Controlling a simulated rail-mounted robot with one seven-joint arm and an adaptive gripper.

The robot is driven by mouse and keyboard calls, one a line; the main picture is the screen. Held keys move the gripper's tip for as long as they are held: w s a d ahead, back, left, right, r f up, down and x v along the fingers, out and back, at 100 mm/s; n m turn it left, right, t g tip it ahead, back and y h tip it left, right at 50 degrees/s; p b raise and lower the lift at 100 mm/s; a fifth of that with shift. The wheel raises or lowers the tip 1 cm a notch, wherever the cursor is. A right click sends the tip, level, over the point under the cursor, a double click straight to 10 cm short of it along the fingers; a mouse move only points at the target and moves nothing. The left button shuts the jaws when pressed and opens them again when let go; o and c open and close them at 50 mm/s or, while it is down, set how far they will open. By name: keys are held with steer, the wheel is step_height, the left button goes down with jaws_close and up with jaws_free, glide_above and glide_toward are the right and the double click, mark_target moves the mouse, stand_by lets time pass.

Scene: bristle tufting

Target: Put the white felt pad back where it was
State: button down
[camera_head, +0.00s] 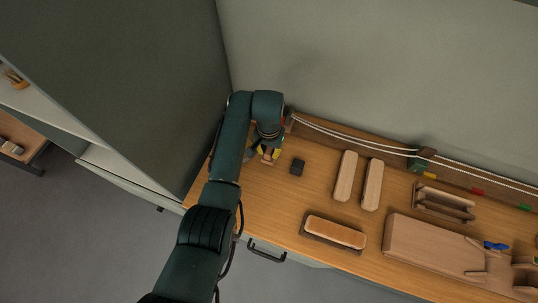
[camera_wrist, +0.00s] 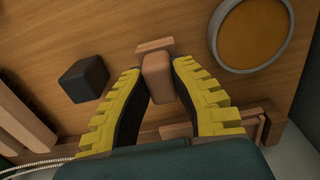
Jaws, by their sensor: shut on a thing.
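My gripper (camera_head: 268,153) is at the left end of the wooden bench, near the back wall. In the wrist view my gripper (camera_wrist: 157,72) has its yellow and black fingers closed on either side of a small brown block (camera_wrist: 157,84). A flat brown piece (camera_wrist: 153,47) shows just beyond that block; I cannot tell whether they are joined. I cannot make out a white felt pad in either view. The held block looks brown, not white.
A dark cube (camera_head: 297,167) stands right of my gripper. A round grey-rimmed dish (camera_wrist: 252,35) lies close by. Two wooden bars (camera_head: 346,176), a tray with an orange-topped block (camera_head: 335,232) and a large board (camera_head: 425,243) occupy the bench. White cords (camera_head: 350,137) run along the back.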

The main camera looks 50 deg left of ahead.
mark_target(269, 151)
steer(key=shift+f, duration=1.25)
steer(key=c, duration=1)
jaws_free()
steer(key=shift+c, duration=0.2)
step_height(269, 151, up, 12)
steer(key=p, duration=0.2)
steer(key=shift+r+p, duration=0.15)
steer(key=shift+p, duration=0.15)
